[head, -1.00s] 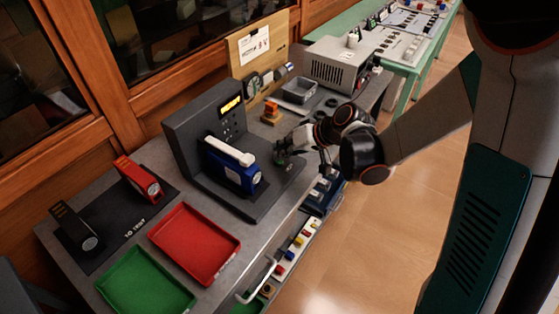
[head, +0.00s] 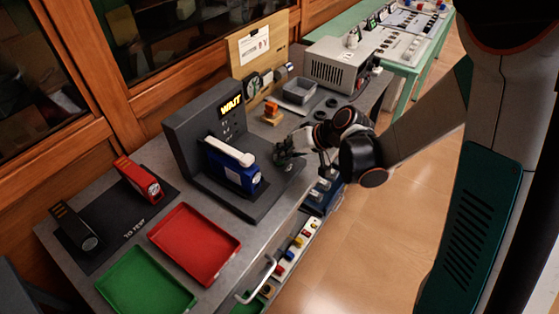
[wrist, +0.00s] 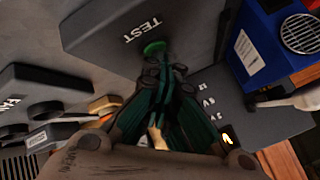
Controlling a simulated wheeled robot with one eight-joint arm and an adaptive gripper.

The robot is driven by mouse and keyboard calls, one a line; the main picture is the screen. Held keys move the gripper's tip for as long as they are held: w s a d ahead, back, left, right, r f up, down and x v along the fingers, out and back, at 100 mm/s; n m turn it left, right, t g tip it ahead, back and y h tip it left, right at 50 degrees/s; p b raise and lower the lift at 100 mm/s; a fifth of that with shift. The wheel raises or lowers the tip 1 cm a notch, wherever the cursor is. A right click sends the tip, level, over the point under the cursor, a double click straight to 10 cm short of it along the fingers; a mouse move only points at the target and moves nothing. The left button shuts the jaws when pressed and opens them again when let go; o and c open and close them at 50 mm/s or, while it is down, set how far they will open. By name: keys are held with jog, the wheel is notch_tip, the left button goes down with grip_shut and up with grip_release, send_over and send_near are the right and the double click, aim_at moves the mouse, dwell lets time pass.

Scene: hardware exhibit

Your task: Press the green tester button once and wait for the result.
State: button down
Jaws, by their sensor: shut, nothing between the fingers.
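The dark grey tester (head: 183,135) stands on the bench, and its display (head: 231,105) reads WAIT in yellow. A blue device (head: 236,176) with a white top sits in the tester; it also shows in the wrist view (wrist: 262,45). The green button (wrist: 153,47) is beside the word TEST on the tester's base; in the head view my gripper hides it. My gripper (head: 285,157) is shut and empty over that end of the base. In the wrist view its fingertips (wrist: 164,68) overlap the button's near edge; I cannot tell whether they touch it.
A red tray (head: 196,243) and a green tray (head: 146,281) lie at the front left. A red device (head: 138,179) and a black device (head: 75,228) stand on a dark mat. A grey metal bin (head: 299,91) and a small orange-topped object (head: 271,111) are behind my gripper.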

jog(key=shift+r, duration=0.15)
jog(key=shift+r+p, duration=0.55)
jog(key=shift+r, duration=0.15)
jog(key=shift+r+p, duration=1.75)
jog(key=shift+r, duration=0.75)
jog(key=shift+r, duration=0.1)
jog(key=s+d+r+m+h, duration=0.1)
jog(key=s+d+r+h, duration=0.1)
jog(key=s+d+r, duration=0.2)
jog(key=s+d+r+t+h, duration=0.1)
jog(key=s+d+r+h, duration=0.2)
jog(key=s+d, duration=0.3)
jog(key=s+d+r+m+t+h, duration=0.1)
jog(key=s+d+r, duration=0.4)
jog(key=s, duration=0.6)
jog(key=shift+s+d+r+m+h, duration=0.2)
jog(key=shift+d+r+m+h, duration=0.25)
jog(key=shift+h, duration=0.45)
